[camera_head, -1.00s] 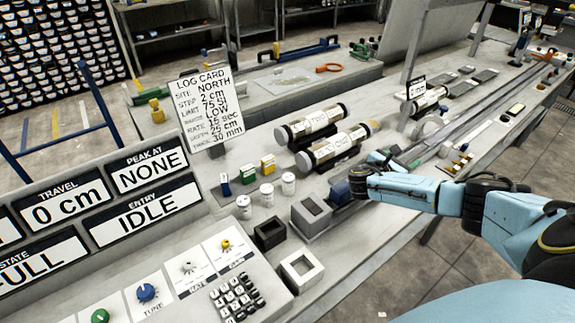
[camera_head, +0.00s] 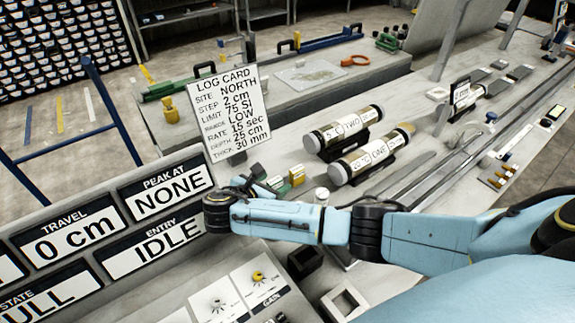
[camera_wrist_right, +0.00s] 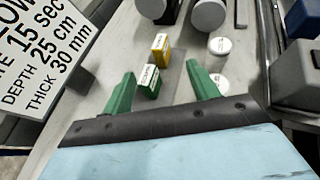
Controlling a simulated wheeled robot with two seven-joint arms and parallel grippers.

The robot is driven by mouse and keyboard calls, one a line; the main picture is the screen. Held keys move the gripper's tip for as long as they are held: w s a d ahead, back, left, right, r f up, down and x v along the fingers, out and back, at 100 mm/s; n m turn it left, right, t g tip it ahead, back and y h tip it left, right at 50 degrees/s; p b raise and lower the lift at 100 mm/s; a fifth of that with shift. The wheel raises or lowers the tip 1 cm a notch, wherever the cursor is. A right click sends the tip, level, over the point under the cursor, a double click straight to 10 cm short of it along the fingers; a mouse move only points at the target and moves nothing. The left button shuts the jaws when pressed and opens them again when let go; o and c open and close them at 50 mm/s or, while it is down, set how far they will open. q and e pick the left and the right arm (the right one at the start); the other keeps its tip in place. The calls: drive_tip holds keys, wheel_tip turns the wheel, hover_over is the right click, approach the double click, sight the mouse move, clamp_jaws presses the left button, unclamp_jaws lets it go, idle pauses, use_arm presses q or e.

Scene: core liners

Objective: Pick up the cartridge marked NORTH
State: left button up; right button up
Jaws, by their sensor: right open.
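Two small cartridges stand on the bench. The yellow cartridge (camera_head: 297,175) shows in the head view and in the wrist view (camera_wrist_right: 160,48). The green cartridge (camera_wrist_right: 150,81) stands just nearer, with a pale label. I cannot read for certain which cartridge is marked NORTH. My right gripper (camera_head: 257,177) is open and empty, beside the cartridges in the head view. In the wrist view its green fingers (camera_wrist_right: 160,72) are spread, with the green cartridge between them in the picture, nearer the left finger. A blue cartridge seen earlier is hidden now. My left gripper is out of view.
The log card (camera_head: 228,112) stands close left of the gripper. White round tubs (camera_wrist_right: 220,46) stand right of the cartridges. Two core liners (camera_head: 370,155) lie on cradles behind. A dark square holder (camera_head: 304,262) and a white one (camera_head: 345,301) stand in front.

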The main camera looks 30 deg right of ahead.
drive_tip(key=b, duration=0.1)
approach(295, 172)
drive_tip(key=x, duration=0.2)
drive_tip(key=shift+d, duration=0.3)
drive_tip(key=shift+x, duration=1)
drive_tip(key=shift+w+d+f, duration=0.1)
drive_tip(key=shift+w+f, duration=0.05)
drive_tip(key=b+x, duration=0.1)
drive_tip(key=x, duration=0.3)
drive_tip(key=shift+w+d+f+b, duration=0.1)
drive_tip(key=shift+f+b, duration=0.1)
drive_tip(key=shift+b, duration=0.15)
drive_tip(key=shift+w+d+f, duration=0.15)
drive_tip(key=shift+d, duration=0.1)
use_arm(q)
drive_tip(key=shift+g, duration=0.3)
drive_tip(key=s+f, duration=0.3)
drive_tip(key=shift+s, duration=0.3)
use_arm(e)
clamp_jaws()
